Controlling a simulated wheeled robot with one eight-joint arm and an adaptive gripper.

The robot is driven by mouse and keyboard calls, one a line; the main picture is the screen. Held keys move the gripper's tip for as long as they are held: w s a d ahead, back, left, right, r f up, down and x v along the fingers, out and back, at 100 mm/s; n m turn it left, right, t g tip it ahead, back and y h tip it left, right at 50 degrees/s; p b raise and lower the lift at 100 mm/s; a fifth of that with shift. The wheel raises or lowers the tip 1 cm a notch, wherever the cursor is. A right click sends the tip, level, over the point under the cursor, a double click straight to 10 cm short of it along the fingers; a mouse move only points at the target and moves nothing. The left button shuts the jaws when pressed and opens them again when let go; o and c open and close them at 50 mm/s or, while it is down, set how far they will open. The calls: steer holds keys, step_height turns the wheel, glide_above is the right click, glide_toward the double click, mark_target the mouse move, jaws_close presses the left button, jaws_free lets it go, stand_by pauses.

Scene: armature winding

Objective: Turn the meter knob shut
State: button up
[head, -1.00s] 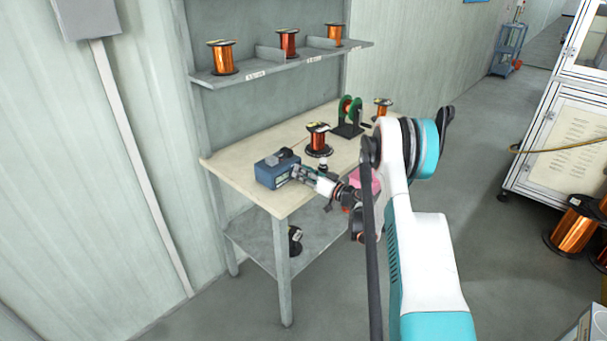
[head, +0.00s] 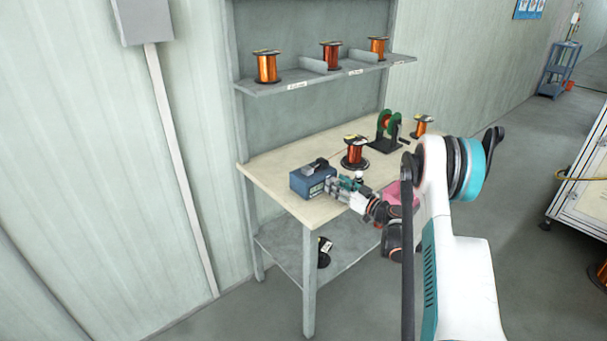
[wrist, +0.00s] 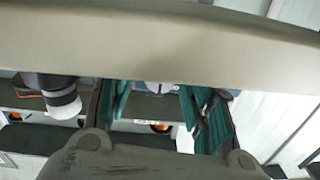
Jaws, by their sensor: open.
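The meter is a blue box (head: 308,184) with a dark handle on top, at the near left of the bench in the head view. Its knob cannot be made out. My gripper (head: 333,187) is level with the right front side of the meter, very close to it; whether it touches cannot be told. In the wrist view my gripper (wrist: 157,103) has its teal fingers apart, with nothing clearly held between them. A pale band covers the upper part of that view and hides what lies beyond the fingertips.
The bench top (head: 275,173) also carries a copper spool (head: 355,152), a green winding stand (head: 388,130), a farther spool (head: 421,127) and a pink object (head: 392,193). A shelf (head: 290,84) with spools is above. Floor is clear at the front left.

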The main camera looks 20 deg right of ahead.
steer(key=n, duration=0.3)
steer(key=shift+s+d+n, duration=0.15)
steer(key=shift+s+n, duration=0.15)
steer(key=shift+n, duration=0.3)
steer(key=p+v, duration=0.1)
steer(key=v, duration=1.3)
steer(key=w+a+r+m+g+p, duration=0.15)
steer(key=w+a+r+g, duration=0.25)
steer(key=a+r, duration=0.75)
steer(key=s+a+r+g+p, duration=0.1)
steer(key=s+a+r+g, duration=0.1)
steer(key=a, duration=0.5)
steer(key=s+a+r+m+g, duration=0.1)
steer(key=s+a+r+g, duration=0.1)
steer(key=s+a+r, duration=0.3)
steer(key=shift+s+a+r+h+p, duration=0.35)
steer(key=shift+a+r, duration=0.5)
steer(key=shift+a, duration=0.25)
